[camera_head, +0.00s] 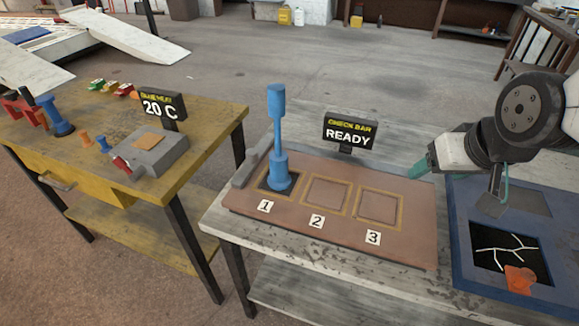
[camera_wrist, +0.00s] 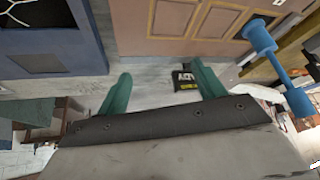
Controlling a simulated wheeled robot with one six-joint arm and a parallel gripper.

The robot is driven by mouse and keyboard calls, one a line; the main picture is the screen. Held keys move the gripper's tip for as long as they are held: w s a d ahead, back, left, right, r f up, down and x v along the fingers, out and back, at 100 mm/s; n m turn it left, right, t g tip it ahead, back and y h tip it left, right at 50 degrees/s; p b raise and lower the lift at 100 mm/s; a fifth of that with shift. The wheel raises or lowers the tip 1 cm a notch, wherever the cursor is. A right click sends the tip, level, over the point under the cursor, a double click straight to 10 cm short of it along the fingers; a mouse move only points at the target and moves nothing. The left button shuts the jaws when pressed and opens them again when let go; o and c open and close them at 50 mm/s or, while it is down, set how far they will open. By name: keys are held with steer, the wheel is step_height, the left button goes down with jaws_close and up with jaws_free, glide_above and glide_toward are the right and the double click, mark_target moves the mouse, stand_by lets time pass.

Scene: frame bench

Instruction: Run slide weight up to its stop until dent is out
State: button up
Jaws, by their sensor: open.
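A blue slide puller (camera_head: 277,135) stands upright on the dark square numbered 1 of a copper-brown panel (camera_head: 330,228). A thick blue cylinder (camera_head: 276,101) tops its thin rod, and a wider blue collar (camera_head: 280,163) sits low above the foot. I cannot tell surely which is the slide weight. The puller also shows at the right of the wrist view (camera_wrist: 281,70). My gripper (camera_head: 461,182) is open and empty, well right of the puller, over the panel's right end. Its two teal fingers are apart in the wrist view (camera_wrist: 163,87). Any dent under the foot is hidden.
A sign (camera_head: 349,133) reading "CHECK BAR READY" stands behind the panel. Squares 2 and 3 are bare. A blue frame (camera_head: 461,240) with a cracked black pane lies at right. A yellow table (camera_head: 205,115) at left holds a "20 C" device and small tools.

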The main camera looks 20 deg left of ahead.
steer(key=w+a+f+n+t+y, duration=0.1)
steer(key=w+a+f, duration=0.2)
steer(key=a, duration=0.4)
steer(key=w+a+f+n+t+y, duration=0.1)
steer(key=w+a+f+y, duration=0.15)
steer(key=a, duration=0.55)
steer(key=n+t+y, duration=0.3)
glide_toward(276, 159)
steer(key=w+f, duration=0.1)
steer(key=w+a+f, duration=0.1)
steer(key=w, duration=0.1)
steer(key=w+a+f, duration=0.1)
steer(key=shift+w+f, duration=0.25)
steer(key=x, duration=0.7)
steer(key=shift+w+a+f, duration=0.1)
steer(key=shift+w+a, duration=0.1)
steer(key=shift+a, duration=0.15)
